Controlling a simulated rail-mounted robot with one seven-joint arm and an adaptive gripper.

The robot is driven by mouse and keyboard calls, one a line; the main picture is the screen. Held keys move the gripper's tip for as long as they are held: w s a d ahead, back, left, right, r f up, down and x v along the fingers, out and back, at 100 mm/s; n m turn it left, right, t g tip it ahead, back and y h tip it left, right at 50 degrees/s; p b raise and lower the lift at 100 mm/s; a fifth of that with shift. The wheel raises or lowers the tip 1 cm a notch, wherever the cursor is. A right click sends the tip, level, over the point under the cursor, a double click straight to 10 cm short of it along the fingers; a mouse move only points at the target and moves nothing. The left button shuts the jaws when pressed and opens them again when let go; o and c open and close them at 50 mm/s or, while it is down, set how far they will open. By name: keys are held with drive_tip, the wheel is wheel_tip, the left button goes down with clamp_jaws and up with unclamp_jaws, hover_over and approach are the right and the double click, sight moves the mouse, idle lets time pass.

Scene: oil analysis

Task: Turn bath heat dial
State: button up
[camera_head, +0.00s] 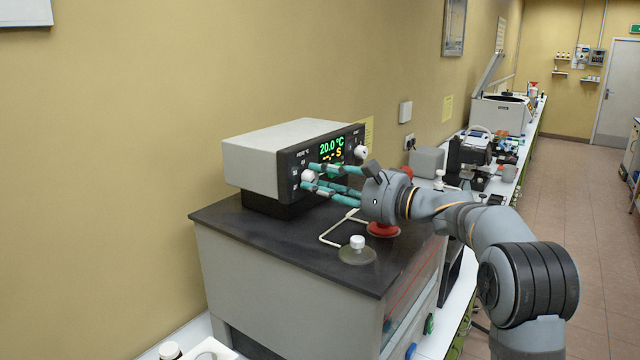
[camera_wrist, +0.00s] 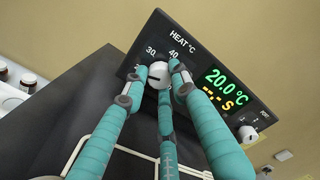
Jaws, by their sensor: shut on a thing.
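The bath's control box (camera_head: 270,150) sits on the dark top of the bath. Its front panel shows green "20.0 °C" and, below it, yellow characters reading like "--.- S". The heat dial (camera_wrist: 158,74) is a white knob under the "HEAT °C" label, with 30 and 40 marks around it. It also shows at the left of the panel in the head view (camera_head: 308,176). My gripper (camera_wrist: 158,80) has teal fingers that reach to the panel and are shut on the dial, their tips around it. The fingers partly cover the dial's scale.
A second white knob (camera_head: 361,152) is at the panel's right end. A wire handle (camera_head: 338,228), a white-knobbed lid (camera_head: 357,248) and a red round part (camera_head: 383,229) are on the bath top (camera_head: 290,245) below my gripper. More instruments stand along the bench behind.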

drive_tip(key=m, duration=0.4)
drive_tip(key=shift+m, duration=2.8)
drive_tip(key=o, duration=1.2)
drive_tip(key=shift+c, duration=0.2)
drive_tip(key=shift+d, duration=0.1)
drive_tip(key=v, duration=1.2)
